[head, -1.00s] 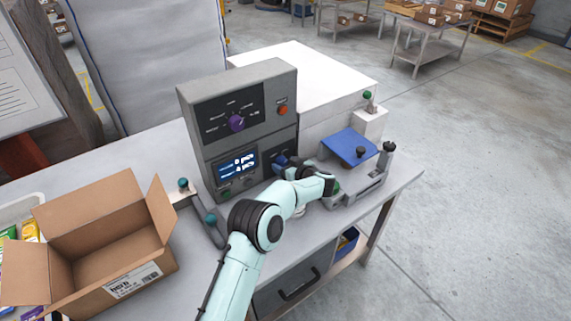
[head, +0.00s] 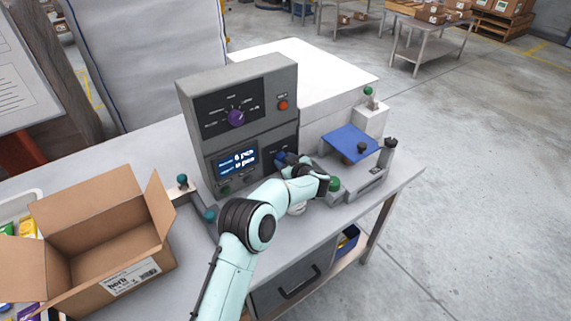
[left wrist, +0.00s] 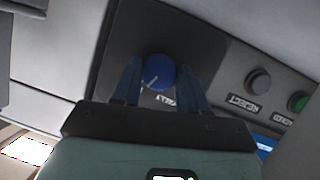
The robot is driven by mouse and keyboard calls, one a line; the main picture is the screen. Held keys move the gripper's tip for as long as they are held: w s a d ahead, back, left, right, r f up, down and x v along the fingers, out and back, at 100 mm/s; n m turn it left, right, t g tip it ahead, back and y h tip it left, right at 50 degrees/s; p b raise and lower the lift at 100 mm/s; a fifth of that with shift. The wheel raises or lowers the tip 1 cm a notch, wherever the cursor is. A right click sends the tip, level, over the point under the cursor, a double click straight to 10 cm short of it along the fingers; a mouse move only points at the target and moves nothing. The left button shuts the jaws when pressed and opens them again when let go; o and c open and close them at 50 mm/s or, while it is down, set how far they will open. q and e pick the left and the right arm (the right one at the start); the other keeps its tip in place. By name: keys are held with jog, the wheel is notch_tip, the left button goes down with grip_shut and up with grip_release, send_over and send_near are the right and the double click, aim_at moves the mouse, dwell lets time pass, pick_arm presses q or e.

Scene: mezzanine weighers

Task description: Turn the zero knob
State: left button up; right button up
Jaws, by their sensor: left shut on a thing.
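The round blue knob (left wrist: 158,73) with a pale pointer line sits on a dark panel in the left wrist view. The label beside it is partly hidden and I cannot read it fully. My left gripper (left wrist: 160,80) is shut on this knob, with one dark blue finger on each side. In the head view my left gripper (head: 283,160) reaches the lower front of the grey weigher cabinet (head: 190,110), right of its lit display (head: 237,162). The arm and gripper hide most of the knob there. My right gripper is not in view.
A purple selector knob (head: 236,118) and a red button (head: 283,105) are higher on the cabinet. Grey and green buttons (left wrist: 258,80) lie beside the knob. A blue tray (head: 350,144) stands right, an open cardboard box (head: 130,225) left.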

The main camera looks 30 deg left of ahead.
pick_arm(q)
jog(key=o, duration=1)
jog(key=shift+o, duration=0.2)
jog(key=b+v, duration=0.1)
jog(key=v, duration=1.2)
jog(key=shift+s+d+r, duration=0.1)
jog(key=shift+d, duration=0.1)
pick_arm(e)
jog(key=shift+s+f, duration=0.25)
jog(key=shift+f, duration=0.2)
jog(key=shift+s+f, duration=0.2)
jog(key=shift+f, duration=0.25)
